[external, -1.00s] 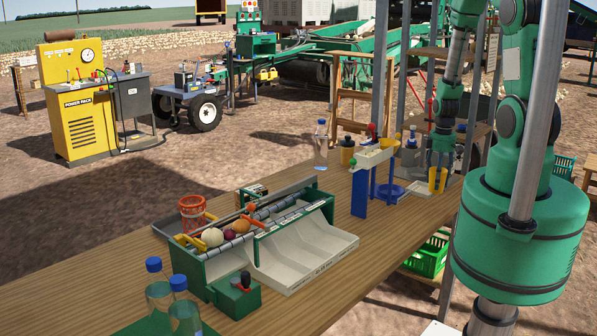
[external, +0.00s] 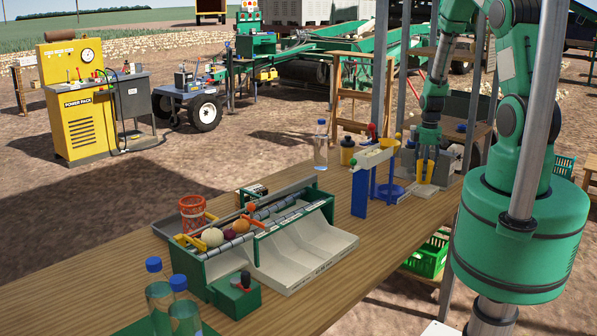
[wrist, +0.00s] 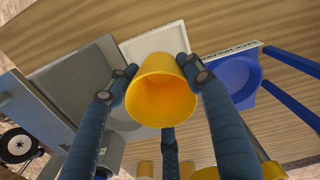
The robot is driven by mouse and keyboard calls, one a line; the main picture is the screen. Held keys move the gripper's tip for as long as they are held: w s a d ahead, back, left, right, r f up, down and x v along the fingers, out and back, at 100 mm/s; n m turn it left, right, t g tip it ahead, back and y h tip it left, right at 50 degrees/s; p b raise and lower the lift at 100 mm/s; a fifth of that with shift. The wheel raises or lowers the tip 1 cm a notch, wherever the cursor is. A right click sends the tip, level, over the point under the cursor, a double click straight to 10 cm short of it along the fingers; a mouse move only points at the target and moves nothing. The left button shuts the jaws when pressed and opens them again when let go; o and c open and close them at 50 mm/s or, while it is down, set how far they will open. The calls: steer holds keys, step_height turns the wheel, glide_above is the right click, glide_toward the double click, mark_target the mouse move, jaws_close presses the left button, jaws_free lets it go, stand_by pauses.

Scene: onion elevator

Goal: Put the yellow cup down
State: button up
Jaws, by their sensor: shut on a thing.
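The yellow cup (external: 426,171) is in my gripper (external: 427,160) near the far end of the wooden bench, over or on a pale flat plate (external: 424,190). In the wrist view the cup (wrist: 163,92) has its open mouth toward the camera and looks empty. My gripper's blue fingers (wrist: 160,75) are shut on the cup from both sides. The pale plate (wrist: 153,42) shows behind the cup in the wrist view. I cannot tell whether the cup's base touches it.
A blue and white sack holder (external: 374,175) with a blue ring stands just left of the cup. A grey unit (wrist: 92,80) is close on the other side. A clear bottle (external: 321,145) and a green roller model (external: 225,258) stand farther along the bench (external: 335,285).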

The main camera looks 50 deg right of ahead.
steer(key=shift+f, duration=1.75)
steer(key=shift+f, duration=0.1)
steer(key=o, duration=1.1)
step_height(320, 180, up, 12)
steer(key=shift+r, duration=0.15)
